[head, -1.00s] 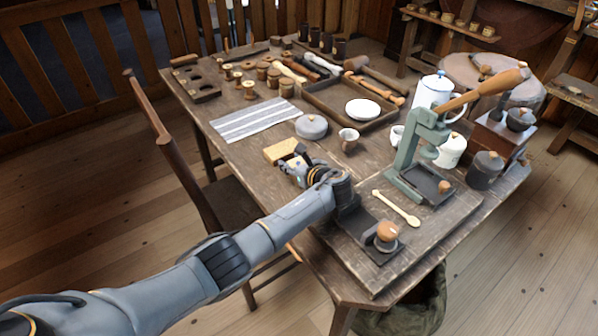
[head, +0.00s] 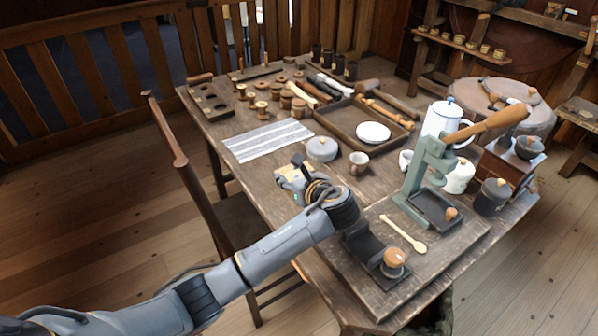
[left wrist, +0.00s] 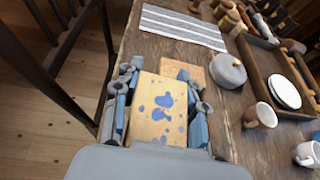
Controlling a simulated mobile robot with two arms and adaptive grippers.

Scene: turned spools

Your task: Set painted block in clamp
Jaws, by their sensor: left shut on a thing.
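The painted block, pale wood with blue blotches (left wrist: 158,110), lies between the fingers of my left gripper (left wrist: 160,98), which is shut on it. In the head view the left gripper (head: 296,180) is at the table's near left edge and covers most of the block (head: 291,170). Whether the block still touches the table is unclear. The dark clamp (head: 362,243) with a round wooden knob (head: 394,258) stands on a board to the right of and nearer than the gripper. My right gripper is out of view.
A wooden spoon (head: 403,234) and a green lever press (head: 414,185) are on the board (head: 440,240). A grey lidded pot (head: 321,149), a cup (head: 358,163) and a striped cloth (head: 267,140) lie beyond the gripper. A chair (head: 200,190) stands at left.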

